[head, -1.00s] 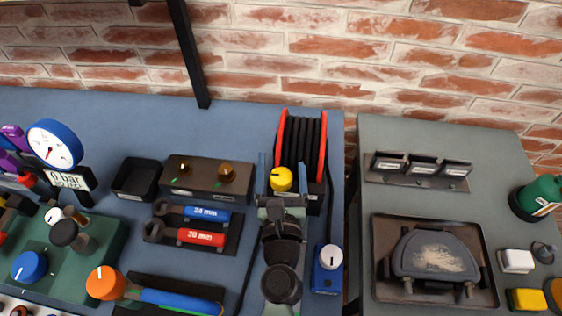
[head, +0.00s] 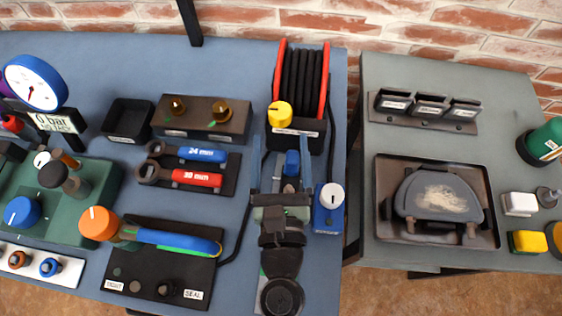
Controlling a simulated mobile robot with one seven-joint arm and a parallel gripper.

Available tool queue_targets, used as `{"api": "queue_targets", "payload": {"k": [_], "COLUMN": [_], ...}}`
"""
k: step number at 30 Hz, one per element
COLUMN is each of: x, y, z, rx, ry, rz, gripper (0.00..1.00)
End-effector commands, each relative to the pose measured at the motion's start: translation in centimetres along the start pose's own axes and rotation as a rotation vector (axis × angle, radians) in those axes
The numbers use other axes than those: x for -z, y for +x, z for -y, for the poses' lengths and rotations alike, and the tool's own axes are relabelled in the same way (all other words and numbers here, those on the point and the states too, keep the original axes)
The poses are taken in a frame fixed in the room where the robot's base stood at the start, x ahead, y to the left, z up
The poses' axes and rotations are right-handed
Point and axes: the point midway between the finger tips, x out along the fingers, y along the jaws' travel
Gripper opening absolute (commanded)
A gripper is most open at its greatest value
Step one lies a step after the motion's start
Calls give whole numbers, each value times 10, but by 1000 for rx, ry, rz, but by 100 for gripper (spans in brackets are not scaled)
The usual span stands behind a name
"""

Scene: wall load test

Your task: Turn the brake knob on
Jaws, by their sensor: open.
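A yellow knob (head: 280,113) with a dark pointer line sits on the front left of a black reel with red side plates (head: 326,90); I take it for the brake knob. Its line points to the left. A label on the reel's base is too small to read. My gripper (head: 281,147) is open, its two slim blue-grey fingers pointing toward the reel. The fingertips appear just below the knob in the picture, apart from it. A small blue part (head: 292,163) shows between the fingers, and I cannot tell what it belongs to.
A blue box with a white knob (head: 331,195) stands right of my gripper. Wrenches (head: 196,179) and a two-knob block (head: 200,120) lie left. An orange-knobbed blue-handled tool (head: 170,239) is at front left. A gap separates the grey right-hand table (head: 400,258).

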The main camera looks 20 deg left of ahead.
Motion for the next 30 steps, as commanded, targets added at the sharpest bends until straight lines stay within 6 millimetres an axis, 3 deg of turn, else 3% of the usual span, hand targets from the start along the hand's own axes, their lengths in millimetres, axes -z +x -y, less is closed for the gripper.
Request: {"api": "queue_targets", "payload": {"k": [3, 9, 26, 30], "x": [4, 0, 0, -22], "y": [-14, -24, -24, -14], "z": [1, 0, 0, 1], "rx": [2, 1, 1, -3], "ry": [0, -1, -1, -93], "rz": [-2, 0, 1, 37], "gripper": [81, 81, 81, 81]}}
